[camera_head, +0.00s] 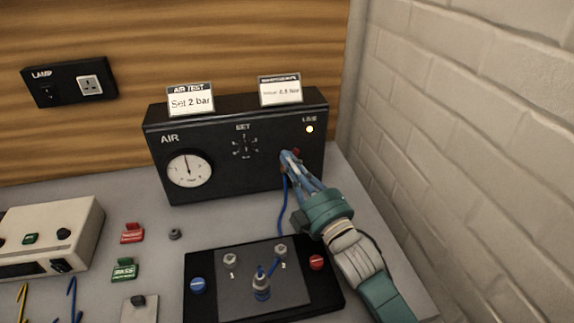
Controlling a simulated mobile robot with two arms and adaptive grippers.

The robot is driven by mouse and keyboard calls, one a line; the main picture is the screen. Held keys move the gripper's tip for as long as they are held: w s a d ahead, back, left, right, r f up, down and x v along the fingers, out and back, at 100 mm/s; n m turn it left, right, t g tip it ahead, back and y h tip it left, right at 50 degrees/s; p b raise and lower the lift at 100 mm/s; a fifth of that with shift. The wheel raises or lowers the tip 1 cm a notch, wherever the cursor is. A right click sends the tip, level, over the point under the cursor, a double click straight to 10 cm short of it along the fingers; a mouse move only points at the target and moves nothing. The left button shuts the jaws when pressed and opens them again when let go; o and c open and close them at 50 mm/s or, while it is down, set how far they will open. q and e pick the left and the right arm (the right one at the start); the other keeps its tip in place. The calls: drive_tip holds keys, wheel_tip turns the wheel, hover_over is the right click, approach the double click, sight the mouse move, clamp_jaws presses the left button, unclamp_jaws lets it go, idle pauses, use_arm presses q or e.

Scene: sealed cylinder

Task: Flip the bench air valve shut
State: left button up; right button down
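The black AIR box (225,187) stands at the back of the bench against the wooden wall, with a round gauge at its left. A small red part (296,152), probably the valve lever, shows at the lower right of its front. My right gripper (289,162) reaches in from the lower right with its fingertips at this red part. The fingers cover most of it, so I cannot tell whether they touch or hold it, or how the lever stands. My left gripper is not in view.
A blue hose (283,205) runs down from the box to a black board (215,250) with fittings in front. A cream instrument (70,220) and small red and green blocks are at the left. A white brick wall (460,120) closes off the right side.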

drive_tip(key=shift+w+d+f, duration=0.15)
drive_tip(key=shift+d+f, duration=0.05)
drive_tip(key=shift+d, duration=0.55)
drive_tip(key=shift+d+f+p, duration=0.2)
drive_tip(key=shift+d+p, duration=0.1)
drive_tip(key=shift+w+d+f, duration=0.1)
drive_tip(key=shift+d+f, duration=0.2)
drive_tip(key=shift+f, duration=0.05)
idle(1.6)
